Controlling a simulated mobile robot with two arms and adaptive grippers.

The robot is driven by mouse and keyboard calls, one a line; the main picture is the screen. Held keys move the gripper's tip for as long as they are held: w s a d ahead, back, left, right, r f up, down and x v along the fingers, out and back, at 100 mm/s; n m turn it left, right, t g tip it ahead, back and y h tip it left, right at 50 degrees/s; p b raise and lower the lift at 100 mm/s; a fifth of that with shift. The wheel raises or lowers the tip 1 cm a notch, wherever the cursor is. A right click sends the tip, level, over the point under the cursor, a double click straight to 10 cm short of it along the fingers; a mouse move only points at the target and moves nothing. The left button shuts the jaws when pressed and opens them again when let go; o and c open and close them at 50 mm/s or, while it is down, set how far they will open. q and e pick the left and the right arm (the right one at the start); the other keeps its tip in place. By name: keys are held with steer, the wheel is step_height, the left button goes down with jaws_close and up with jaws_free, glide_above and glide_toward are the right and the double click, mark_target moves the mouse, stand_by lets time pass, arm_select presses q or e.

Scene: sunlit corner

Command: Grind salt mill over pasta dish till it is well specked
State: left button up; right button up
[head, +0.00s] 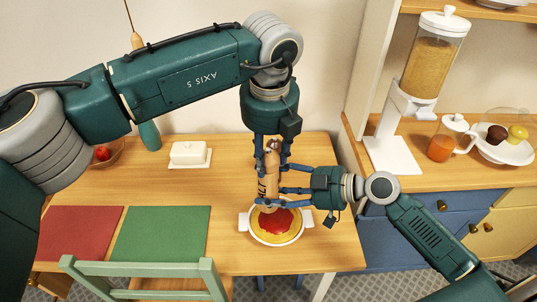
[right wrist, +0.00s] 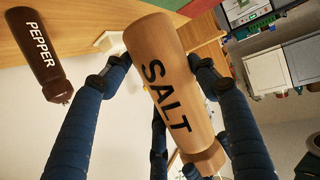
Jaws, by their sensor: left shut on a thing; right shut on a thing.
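The wooden salt mill (head: 268,187) stands roughly upright just above the back of the pasta dish (head: 243,222). The white two-handled dish holds yellow pasta with red sauce; I cannot make out specks on it. My left gripper (head: 271,148) comes down from above and is shut on the mill's upper part. My right gripper (head: 272,182) reaches in from the right and is shut around the mill's body. In the right wrist view the salt mill (right wrist: 160,75) shows its SALT lettering between blue fingers. The fingers partly hide the mill in the head view.
A dark pepper mill (right wrist: 42,65) shows in the right wrist view. A white butter dish (head: 190,153), red mat (head: 80,232) and green mat (head: 160,233) are on the table. A green chair (head: 145,268) stands in front. A cereal dispenser (head: 428,65) stands on the right counter.

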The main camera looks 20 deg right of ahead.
arm_select(q)
steer(key=m, duration=0.6)
steer(key=shift+d+h, duration=0.15)
steer(key=shift+h, duration=0.25)
steer(key=m, duration=0.3)
steer(key=m+g, duration=0.1)
steer(key=m, duration=0.2)
steer(key=shift+s+d+r+m+h, duration=0.1)
steer(key=shift+d+m+h, duration=0.05)
steer(key=shift+m+h, duration=0.15)
steer(key=o, duration=1.2)
steer(key=shift+o, duration=0.2)
steer(key=shift+a+r, duration=0.15)
steer(key=shift+a, duration=0.05)
step_height(320, 180, up, 12)
steer(key=a, duration=0.1)
steer(key=shift+s+a+f, duration=0.2)
steer(key=shift+a+f, duration=0.05)
